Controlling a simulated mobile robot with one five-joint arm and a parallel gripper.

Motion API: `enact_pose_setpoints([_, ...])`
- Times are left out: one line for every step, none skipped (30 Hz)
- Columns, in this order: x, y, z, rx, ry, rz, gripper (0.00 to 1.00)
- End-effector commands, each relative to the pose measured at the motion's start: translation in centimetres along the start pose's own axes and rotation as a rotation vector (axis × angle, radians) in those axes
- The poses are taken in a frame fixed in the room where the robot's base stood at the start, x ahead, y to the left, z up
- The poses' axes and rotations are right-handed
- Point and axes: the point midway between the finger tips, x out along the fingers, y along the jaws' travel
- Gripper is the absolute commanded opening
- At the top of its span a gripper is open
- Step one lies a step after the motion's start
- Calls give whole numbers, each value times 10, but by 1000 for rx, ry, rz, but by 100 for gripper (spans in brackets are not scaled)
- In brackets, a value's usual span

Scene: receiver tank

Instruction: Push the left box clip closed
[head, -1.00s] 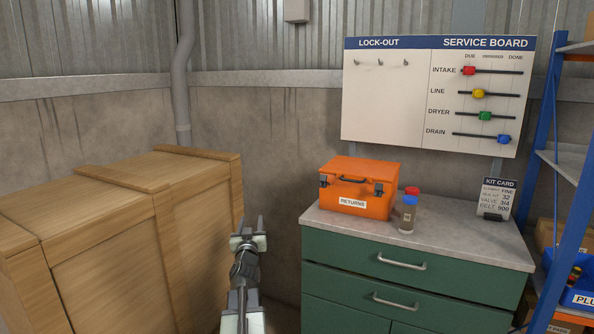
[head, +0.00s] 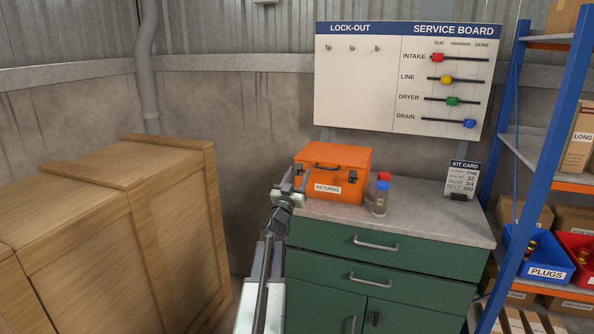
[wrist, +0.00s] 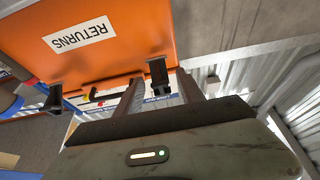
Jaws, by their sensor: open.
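The orange returns box (head: 335,160) stands on the green cabinet's top with its lid down. Its dark left clip shows in the wrist view (wrist: 157,73), appearing between my two fingers, and is largely covered by my gripper in the head view. I cannot tell how far it stands out. The right clip (head: 351,178) is a dark latch on the same front; in the wrist view (wrist: 55,98) it juts out at an angle. My gripper (head: 296,179) is open and empty, in front of the box's left front corner. I cannot tell if it touches the box.
A red-and-blue-capped pair of bottles (head: 381,198) stands right of the box. The kit card (head: 460,180) is farther right on the cabinet top (head: 425,221). A large wooden crate (head: 120,240) fills the left. A blue-framed shelf (head: 525,150) stands at the right.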

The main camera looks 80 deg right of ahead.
Motion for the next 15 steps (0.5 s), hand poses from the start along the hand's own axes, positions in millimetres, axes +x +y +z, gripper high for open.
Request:
enact_pose_setpoints([6,-1,-1,0,0,0,45])
enact_pose_setpoints([7,-1,0,0,0,-1,45])
enact_pose_setpoints([6,0,0,0,0,-1,45])
enact_pose_setpoints([6,-1,0,0,0,-1,45])
enact_pose_setpoints([6,-1,0,0,0,-1,45])
enact_pose_setpoints([5,-1,0,0,0,-1,45])
enact_pose_setpoints([5,-1,0,0,0,-2,45])
enact_pose_setpoints([5,-1,0,0,0,-2,45])
enact_pose_setpoints([5,-1,0,0,0,-2,34])
enact_pose_setpoints([5,-1,0,0,0,-2,26])
enact_pose_setpoints([5,-1,0,0,0,-2,18])
enact_pose_setpoints([5,-1,0,0,0,-2,6])
enact_pose_setpoints([5,-1,0,0,0,-2,0])
enact_pose_setpoints([5,-1,0,0,0,-2,0])
enact_pose_setpoints([5,-1,0,0,0,-2,0])
